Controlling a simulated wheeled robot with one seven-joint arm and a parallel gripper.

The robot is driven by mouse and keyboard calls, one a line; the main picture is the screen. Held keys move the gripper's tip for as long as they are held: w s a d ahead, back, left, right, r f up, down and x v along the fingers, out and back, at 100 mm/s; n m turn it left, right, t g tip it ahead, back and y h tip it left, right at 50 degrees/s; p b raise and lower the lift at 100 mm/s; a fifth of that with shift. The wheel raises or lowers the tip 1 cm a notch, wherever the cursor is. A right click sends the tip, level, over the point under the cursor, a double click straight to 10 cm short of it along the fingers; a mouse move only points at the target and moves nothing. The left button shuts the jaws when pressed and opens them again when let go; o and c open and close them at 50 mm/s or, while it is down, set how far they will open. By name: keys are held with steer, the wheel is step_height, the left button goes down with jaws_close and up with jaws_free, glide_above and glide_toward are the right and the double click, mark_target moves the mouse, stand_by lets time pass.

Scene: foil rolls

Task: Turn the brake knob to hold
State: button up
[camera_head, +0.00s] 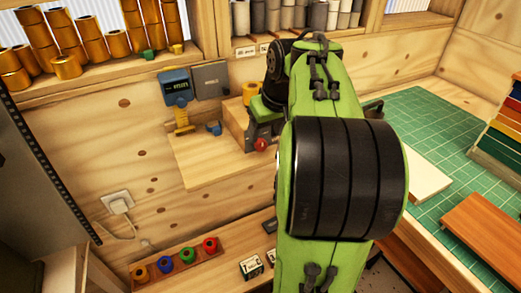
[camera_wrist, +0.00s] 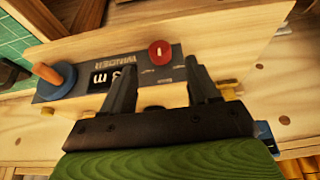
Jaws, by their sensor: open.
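The brake knob (camera_wrist: 161,52) is a round red knob with a pale line on its face, set on a dark panel (camera_wrist: 125,72) lettered "WINDER". In the wrist view it lies just beyond my gripper (camera_wrist: 161,76), roughly centred between the two dark fingers. The fingers are apart with nothing between them. The pale line runs nearly up and down in the picture. Small white marks beside the knob are too small to read. In the head view a red knob (camera_head: 261,145) shows below my wrist, and my green arm hides much of the area around it.
A blue disc with an orange peg (camera_wrist: 55,80) sits on the left of the panel in the wrist view. A tray of coloured rolls (camera_head: 178,262) lies lower left; a green mat (camera_head: 430,125) covers the right bench.

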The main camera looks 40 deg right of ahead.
mark_target(262, 142)
steer(key=b+x, duration=0.1)
steer(key=x, duration=0.5)
steer(key=shift+r, duration=0.1)
steer(key=c, duration=1)
steer(key=shift+r, duration=0.1)
steer(key=shift+c, duration=0.2)
